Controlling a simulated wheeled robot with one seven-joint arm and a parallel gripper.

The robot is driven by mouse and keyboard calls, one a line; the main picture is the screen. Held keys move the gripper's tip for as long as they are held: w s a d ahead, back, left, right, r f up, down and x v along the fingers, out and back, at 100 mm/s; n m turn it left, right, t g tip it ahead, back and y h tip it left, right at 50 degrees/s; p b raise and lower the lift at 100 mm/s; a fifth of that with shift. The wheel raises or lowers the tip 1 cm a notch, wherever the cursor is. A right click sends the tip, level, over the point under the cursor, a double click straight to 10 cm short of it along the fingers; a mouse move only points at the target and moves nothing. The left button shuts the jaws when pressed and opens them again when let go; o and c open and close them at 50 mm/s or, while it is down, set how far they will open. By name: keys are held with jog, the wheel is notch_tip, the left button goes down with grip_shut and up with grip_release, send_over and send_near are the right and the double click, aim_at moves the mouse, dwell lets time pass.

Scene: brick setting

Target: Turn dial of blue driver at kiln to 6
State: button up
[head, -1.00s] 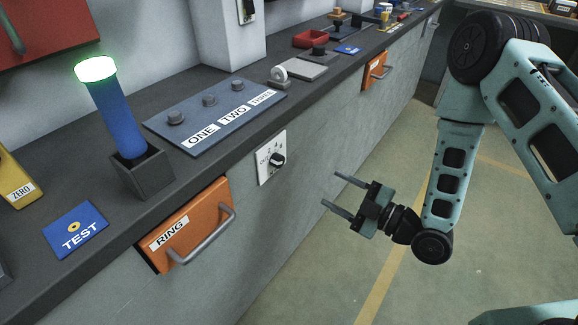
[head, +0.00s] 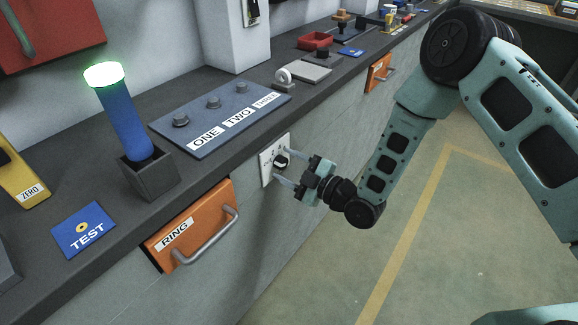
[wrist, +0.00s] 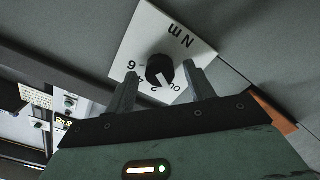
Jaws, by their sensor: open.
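The dial (head: 281,161) is a round black knob on a white plate (head: 266,166) on the counter's front face. In the wrist view the knob (wrist: 160,69) has a white mark toward the lower right, near the "2" and the label beside it. The plate (wrist: 150,35) reads "N m", with a "6" to the knob's left. My gripper (head: 280,167) is open, its fingers on either side of the knob; I cannot tell whether they touch it. The blue driver (head: 122,115), a blue cylinder with a glowing green top, stands tilted in a dark holder (head: 150,182).
An orange drawer marked RING (head: 190,225) with a protruding handle is left of the plate. The grey counter above holds a blue ONE/TWO/THREE panel (head: 215,122) and a TEST card (head: 83,230). The floor (head: 430,240) to the right is open.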

jog(key=c, duration=1)
jog(key=shift+o, duration=0.2)
